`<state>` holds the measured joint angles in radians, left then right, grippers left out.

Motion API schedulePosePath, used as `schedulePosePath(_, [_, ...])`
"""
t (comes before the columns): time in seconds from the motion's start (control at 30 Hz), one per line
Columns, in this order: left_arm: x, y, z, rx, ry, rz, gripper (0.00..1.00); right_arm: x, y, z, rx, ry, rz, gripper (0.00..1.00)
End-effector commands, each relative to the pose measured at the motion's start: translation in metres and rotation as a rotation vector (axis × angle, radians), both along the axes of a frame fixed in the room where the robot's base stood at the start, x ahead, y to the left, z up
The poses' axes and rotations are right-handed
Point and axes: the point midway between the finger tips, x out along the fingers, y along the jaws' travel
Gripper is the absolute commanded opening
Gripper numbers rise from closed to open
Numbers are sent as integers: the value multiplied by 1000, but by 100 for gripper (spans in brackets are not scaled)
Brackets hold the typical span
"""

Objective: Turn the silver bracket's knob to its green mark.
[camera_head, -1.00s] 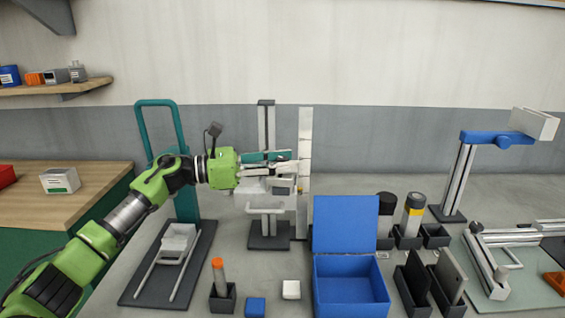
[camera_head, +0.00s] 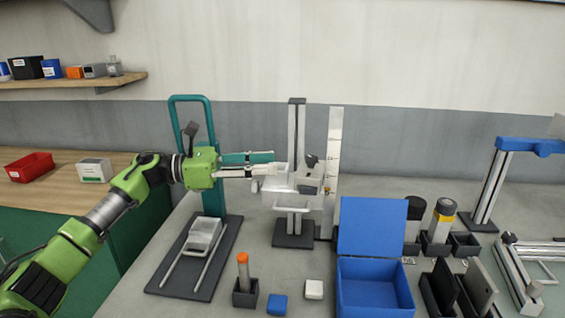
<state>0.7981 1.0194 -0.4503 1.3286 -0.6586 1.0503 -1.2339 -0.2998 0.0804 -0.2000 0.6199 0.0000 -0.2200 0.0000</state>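The silver bracket (camera_head: 280,199) sits on an upright post with a dark base, at the middle of the table. A small dark part (camera_head: 312,160) at its upper right looks like its knob. No green mark can be made out at this size. My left gripper (camera_head: 268,164) points right, its tips at the bracket's left side in the picture, short of the dark part. Whether the tips touch the bracket cannot be told. My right gripper is not in view.
A tall pale scale (camera_head: 335,150) stands right of the bracket. An open blue box (camera_head: 375,285) is in front of it. A teal frame (camera_head: 211,130) stands behind my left arm. A small white block (camera_head: 314,289) and a blue block (camera_head: 277,305) lie at the front.

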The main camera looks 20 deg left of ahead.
Motion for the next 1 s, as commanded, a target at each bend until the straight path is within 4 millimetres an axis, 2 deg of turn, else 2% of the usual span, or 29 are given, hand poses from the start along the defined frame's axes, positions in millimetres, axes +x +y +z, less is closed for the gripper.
schedulePosePath(0.13, [-4,7,0,-1,-1,0,37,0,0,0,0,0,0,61])
schedulePosePath(0.47, [-4,7,3,-1,-1,0,37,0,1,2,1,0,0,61])
schedulePosePath(1.0, [-4,7,62,-1,-1,0,37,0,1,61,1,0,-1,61])
